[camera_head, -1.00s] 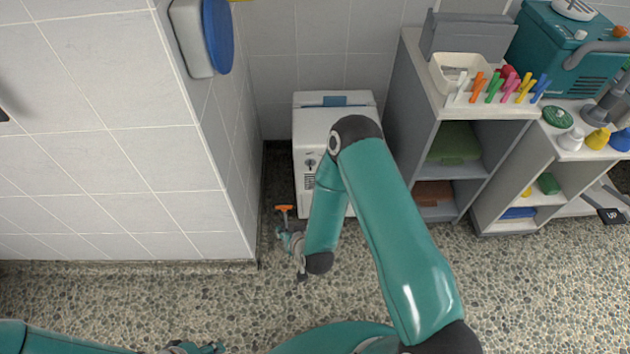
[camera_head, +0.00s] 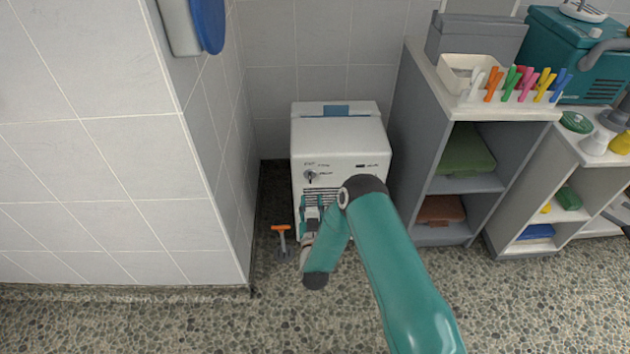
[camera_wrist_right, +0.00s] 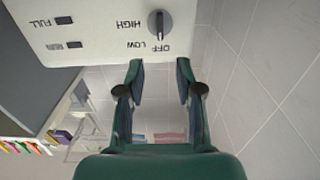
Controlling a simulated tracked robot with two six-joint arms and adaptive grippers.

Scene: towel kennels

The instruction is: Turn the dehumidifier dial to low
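The dehumidifier (camera_head: 340,135) is a white box against the back wall, with a blue patch on top. Its dark dial (camera_head: 310,176) is on the upper left of the front face. In the right wrist view the dial (camera_wrist_right: 158,24) shows beside the labels OFF, LOW and HIGH, its pointer toward OFF. My right gripper (camera_head: 311,202) is in front of the dehumidifier, just below the dial. In the right wrist view the right gripper (camera_wrist_right: 158,75) is open, its fingers apart and empty, not touching the dial. My left gripper is not in view.
An orange-handled tool (camera_head: 281,238) stands on the floor left of the dehumidifier. A tiled wall corner (camera_head: 215,150) is at the left. A grey shelf unit (camera_head: 410,130) with a tray and coloured pegs stands close on the right.

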